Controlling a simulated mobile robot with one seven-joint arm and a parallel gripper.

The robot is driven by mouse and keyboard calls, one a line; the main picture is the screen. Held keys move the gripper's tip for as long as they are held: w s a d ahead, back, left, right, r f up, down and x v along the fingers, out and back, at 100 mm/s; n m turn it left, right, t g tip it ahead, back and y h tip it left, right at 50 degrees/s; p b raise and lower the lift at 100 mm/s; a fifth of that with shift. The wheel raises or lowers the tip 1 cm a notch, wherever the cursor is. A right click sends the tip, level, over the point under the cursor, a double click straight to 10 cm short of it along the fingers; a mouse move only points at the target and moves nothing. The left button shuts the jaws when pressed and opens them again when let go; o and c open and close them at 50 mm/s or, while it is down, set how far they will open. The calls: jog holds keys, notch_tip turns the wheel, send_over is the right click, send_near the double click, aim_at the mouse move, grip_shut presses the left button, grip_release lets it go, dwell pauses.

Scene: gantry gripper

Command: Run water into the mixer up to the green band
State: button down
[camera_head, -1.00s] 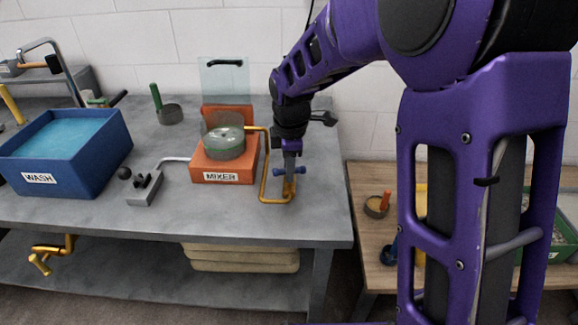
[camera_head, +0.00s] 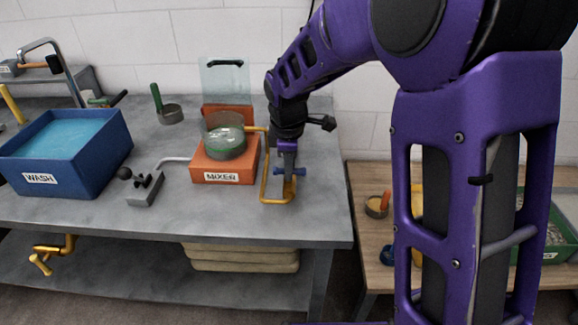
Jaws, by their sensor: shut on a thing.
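The mixer (camera_head: 228,174) is an orange base on the grey bench, with a clear round bowl (camera_head: 222,128) on top. A green band shows around the bowl, above a grey lower part; the exact water level is hard to tell.
A blue wash tub (camera_head: 66,172) of water stands at the left. A grey block with a black knob (camera_head: 145,188) sits before the mixer. A clear panel (camera_head: 224,82) stands behind it. A green-handled pan (camera_head: 170,115) is at the back. A wooden table (camera_head: 362,222) is right.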

jog(key=c, duration=0.8)
grip_release()
jog(key=s+r+p, duration=0.2)
jog(key=s+r, duration=0.1)
jog(key=r, duration=1.4)
jog(key=shift+s, duration=0.2)
jog(key=shift+r, duration=0.1)
